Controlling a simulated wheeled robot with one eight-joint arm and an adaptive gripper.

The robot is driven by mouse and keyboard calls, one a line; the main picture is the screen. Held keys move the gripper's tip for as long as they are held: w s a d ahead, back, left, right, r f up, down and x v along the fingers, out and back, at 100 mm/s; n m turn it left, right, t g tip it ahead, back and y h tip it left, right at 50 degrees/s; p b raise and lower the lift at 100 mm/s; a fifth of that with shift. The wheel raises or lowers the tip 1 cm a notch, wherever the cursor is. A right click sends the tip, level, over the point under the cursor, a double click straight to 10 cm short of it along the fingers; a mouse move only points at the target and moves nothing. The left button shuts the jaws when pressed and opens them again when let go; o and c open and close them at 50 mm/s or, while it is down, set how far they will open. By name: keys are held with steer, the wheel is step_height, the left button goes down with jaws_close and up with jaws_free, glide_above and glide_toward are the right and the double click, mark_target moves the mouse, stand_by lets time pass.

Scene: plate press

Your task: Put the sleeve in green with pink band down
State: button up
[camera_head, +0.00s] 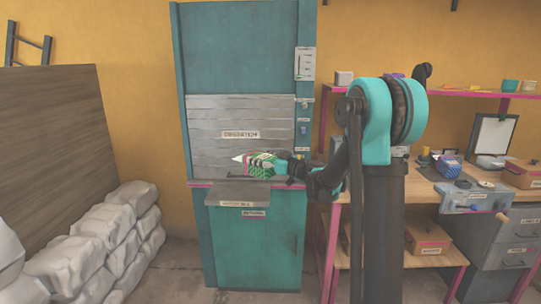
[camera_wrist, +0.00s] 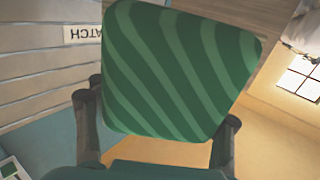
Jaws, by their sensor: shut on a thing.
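The sleeve (camera_head: 262,163) is green with pink and white patches at its upper left end in the head view. My gripper (camera_head: 285,165) is shut on it, in front of the grey slatted shutter of the teal cabinet. In the wrist view the sleeve (camera_wrist: 180,70) shows a broad face with light and dark green stripes, and no pink shows there. The fingers of my gripper (camera_wrist: 163,105) stand at its left and right sides. The sleeve is held above the cabinet's grey ledge (camera_head: 245,194); whether it touches anything below is unclear.
The grey shutter (camera_head: 215,113) is down behind the sleeve. A workbench (camera_head: 415,185) with boxes and tools stands at the right, below a pink-edged shelf (camera_head: 455,93). White sacks (camera_head: 85,255) are piled at the left. Floor shows between sacks and cabinet.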

steer(key=w+d+f+m+t+h, duration=0.2)
steer(key=d+f+m+h, duration=0.1)
steer(key=d, duration=0.5)
steer(key=w+d+f+m+t+h, duration=0.2)
steer(key=d+f+m+h, duration=0.2)
steer(key=d+f+h, duration=0.2)
steer(key=w+d+f+m+t+h, duration=0.1)
steer(key=d+f+m+t+h, duration=0.2)
steer(key=d, duration=0.6)
steer(key=shift+w+d+f+m+h, duration=0.15)
steer(key=shift+w+f+h, duration=0.05)
steer(key=shift+f+h, duration=0.35)
steer(key=shift+w+d+f+m+h, duration=0.2)
steer(key=shift+f+h, duration=0.25)
steer(key=shift+h, duration=0.2)
steer(key=shift+a+r, duration=0.1)
